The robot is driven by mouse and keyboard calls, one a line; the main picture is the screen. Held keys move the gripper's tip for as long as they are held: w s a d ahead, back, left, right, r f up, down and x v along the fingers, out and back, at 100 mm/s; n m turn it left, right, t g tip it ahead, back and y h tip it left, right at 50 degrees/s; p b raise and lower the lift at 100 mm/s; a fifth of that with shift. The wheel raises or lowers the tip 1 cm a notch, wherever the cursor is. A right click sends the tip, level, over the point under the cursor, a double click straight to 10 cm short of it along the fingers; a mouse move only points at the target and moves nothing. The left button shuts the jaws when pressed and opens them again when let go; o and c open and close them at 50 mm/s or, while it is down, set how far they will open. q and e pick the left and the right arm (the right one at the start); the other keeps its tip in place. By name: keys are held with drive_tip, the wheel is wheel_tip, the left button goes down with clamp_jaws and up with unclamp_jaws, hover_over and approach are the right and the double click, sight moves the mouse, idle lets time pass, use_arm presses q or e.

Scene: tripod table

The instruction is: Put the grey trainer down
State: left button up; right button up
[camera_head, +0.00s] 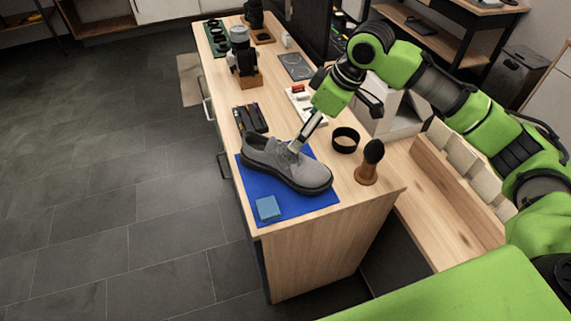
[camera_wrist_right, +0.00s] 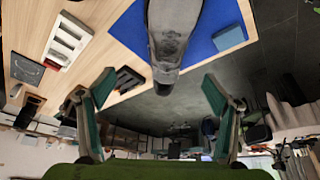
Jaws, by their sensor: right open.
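The grey trainer (camera_head: 300,173), with a dark sole, sits upright on a blue mat (camera_head: 290,208) near the front end of the wooden table. Its toe points right and its heel left. My right gripper (camera_head: 297,146) is just above or beside the trainer's opening, its fingertips partly hard to make out against it. In the wrist view the right gripper (camera_wrist_right: 160,80) has its fingers spread wide, with one end of the trainer (camera_wrist_right: 174,35) ahead between them and no finger visibly touching it. The mat (camera_wrist_right: 128,30) lies under it. My left gripper is not in view.
A light-blue block (camera_head: 268,208) lies on the mat's front corner. A black ring (camera_head: 345,140) and a wooden-handled brush (camera_head: 369,162) stand to the right. Dark tools (camera_head: 250,119) lie behind the trainer. A white tray (camera_head: 302,98) and camera-like items (camera_head: 242,55) are farther back.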

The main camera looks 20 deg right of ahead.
sight(294, 154)
drive_tip(key=x, duration=0.5)
drive_tip(key=s+p+x, duration=0.1)
drive_tip(key=x, duration=0.2)
drive_tip(key=shift+w+a+f, duration=0.1)
drive_tip(key=shift+f, duration=0.15)
drive_tip(key=shift+w+a+f, duration=0.1)
drive_tip(key=shift+a+f, duration=0.1)
drive_tip(key=shift+f, duration=0.3)
drive_tip(key=p+x, duration=0.1)
drive_tip(key=x, duration=0.3)
drive_tip(key=shift+a+f, duration=0.15)
drive_tip(key=shift+f, duration=0.05)
drive_tip(key=shift+c, duration=0.3)
drive_tip(key=c, duration=1.5)
drive_tip(key=shift+r, duration=0.15)
drive_tip(key=shift+c, duration=0.5)
drive_tip(key=shift+r, duration=0.1)
